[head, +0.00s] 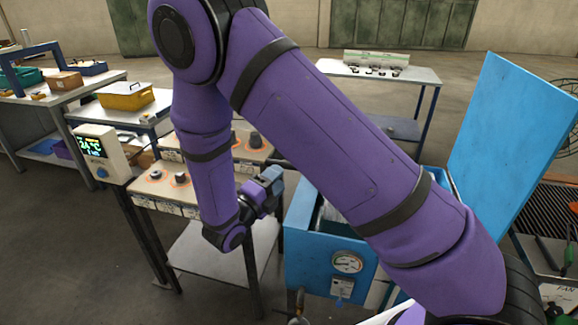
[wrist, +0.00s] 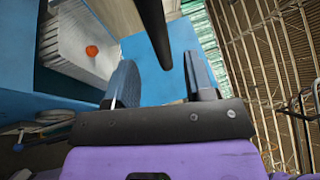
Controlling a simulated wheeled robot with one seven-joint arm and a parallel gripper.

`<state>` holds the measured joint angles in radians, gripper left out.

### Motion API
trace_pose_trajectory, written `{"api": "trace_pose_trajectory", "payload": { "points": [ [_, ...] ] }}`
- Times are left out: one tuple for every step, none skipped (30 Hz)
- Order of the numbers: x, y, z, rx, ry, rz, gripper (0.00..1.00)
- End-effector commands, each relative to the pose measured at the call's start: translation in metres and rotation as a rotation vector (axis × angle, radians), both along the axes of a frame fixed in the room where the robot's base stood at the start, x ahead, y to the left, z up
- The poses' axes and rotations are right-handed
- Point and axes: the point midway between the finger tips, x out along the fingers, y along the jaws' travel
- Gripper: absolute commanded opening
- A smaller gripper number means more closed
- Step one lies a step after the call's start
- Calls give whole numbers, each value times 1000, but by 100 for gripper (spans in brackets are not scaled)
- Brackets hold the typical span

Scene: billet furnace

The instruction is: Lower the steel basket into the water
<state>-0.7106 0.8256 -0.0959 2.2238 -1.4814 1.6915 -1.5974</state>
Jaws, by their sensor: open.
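The blue tank (head: 325,265) stands right of centre in the head view, partly hidden behind my arm. A pale grey, ribbed basket-like thing (head: 326,216) shows inside its opening. In the wrist view the same ribbed thing (wrist: 72,38), probably the steel basket, lies at upper left inside the blue walls (wrist: 62,91), with an orange round piece (wrist: 92,51) in it. The water cannot be made out. My gripper (head: 274,178) is left of the tank. In the wrist view my gripper (wrist: 162,82) is open; a dark bar (wrist: 154,32) shows beyond and between its fingers, apparently not gripped.
The tank's blue lid (head: 510,125) stands raised at the right. A bench with dark pieces (head: 155,190) and a temperature display (head: 97,148) is at the left. A yellow bin (head: 127,97) sits behind it. A gauge (head: 347,262) is on the tank's front.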

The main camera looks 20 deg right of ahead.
Motion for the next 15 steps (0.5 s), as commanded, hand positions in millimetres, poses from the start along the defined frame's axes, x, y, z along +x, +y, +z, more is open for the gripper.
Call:
{"api": "trace_pose_trajectory", "payload": {
  "points": [
    [4,-9,2,1,0,-4,48],
    [7,-13,3,0,-1,-4,48],
    [11,-19,4,0,-1,-4,48],
    [13,-23,5,0,-1,-4,48],
    [16,-27,6,0,-2,-3,48],
    [19,-32,7,1,-1,-4,48],
    [21,-36,8,1,-1,-4,48],
    [23,-38,8,1,-1,-3,48],
    [25,-42,9,1,-2,-2,48],
    [26,-44,10,1,-2,-3,48],
    [28,-46,10,1,-2,-3,48],
    [29,-49,11,1,-2,-3,48],
    [30,-50,11,1,-2,-2,48],
    [31,-51,11,1,-2,-2,48],
    [31,-52,12,1,-2,-1,48]
  ]
}}
